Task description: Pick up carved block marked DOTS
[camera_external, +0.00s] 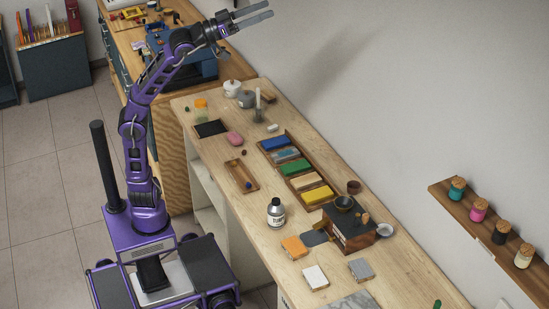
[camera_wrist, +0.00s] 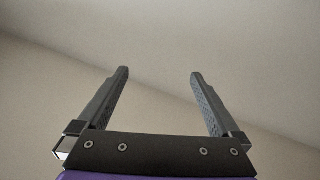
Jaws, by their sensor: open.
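My gripper (camera_external: 269,9) is raised high above the back end of the bench, near the wall, open and empty. In the wrist view my gripper (camera_wrist: 159,74) shows both fingers apart with only blank wall between them. Three small square blocks lie at the front part of the bench: an orange one (camera_external: 294,246), a white one (camera_external: 316,277) and a grey one (camera_external: 361,269). Their markings are too small to read, so I cannot tell which, if any, bears DOTS. My gripper is far from all of them.
The long wooden bench (camera_external: 222,178) holds a tray of coloured blocks (camera_external: 285,164), a dark-topped wooden box (camera_external: 350,228), a labelled bottle (camera_external: 276,212) and a small tray (camera_external: 240,176). A wall shelf (camera_external: 480,231) with corked jars is at the right.

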